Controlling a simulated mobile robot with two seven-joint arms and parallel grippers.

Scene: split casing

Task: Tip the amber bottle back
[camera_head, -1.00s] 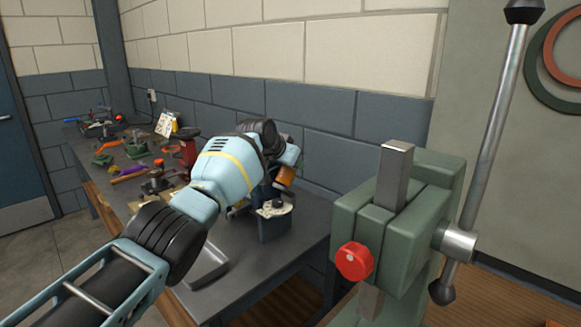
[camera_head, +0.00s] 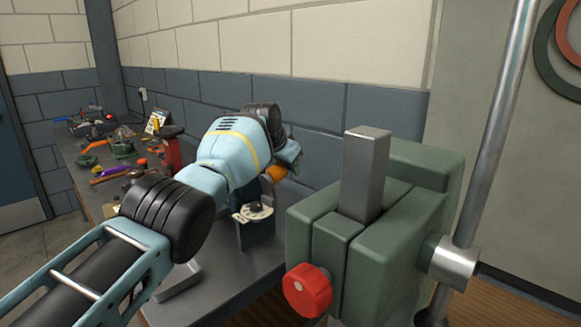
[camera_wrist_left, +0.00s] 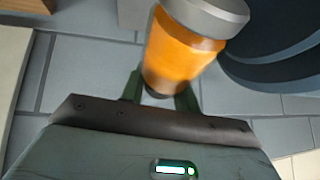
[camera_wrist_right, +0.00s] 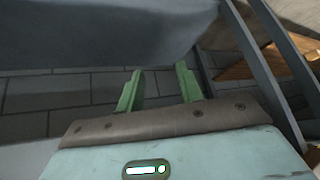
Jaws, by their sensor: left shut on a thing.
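The amber bottle (camera_wrist_left: 183,50) is an orange cylinder with a grey cap, seen in the left wrist view between the green fingers of my left gripper (camera_wrist_left: 160,88). It leans there, with its grey end toward the top of the picture. In the head view the amber bottle (camera_head: 277,173) is a small orange patch by the far end of my left arm, tilted and partly hidden by my wrist. My left gripper is shut on it, above the bench. My right gripper (camera_wrist_right: 159,88) shows only in the right wrist view, fingers apart with nothing between them.
A large green press (camera_head: 385,235) with a red knob (camera_head: 307,290) and long lever (camera_head: 492,130) stands close at right. A dark device with a pale plate (camera_head: 253,212) stands below my left wrist. The grey bench (camera_head: 215,285) holds several tools at its far left end.

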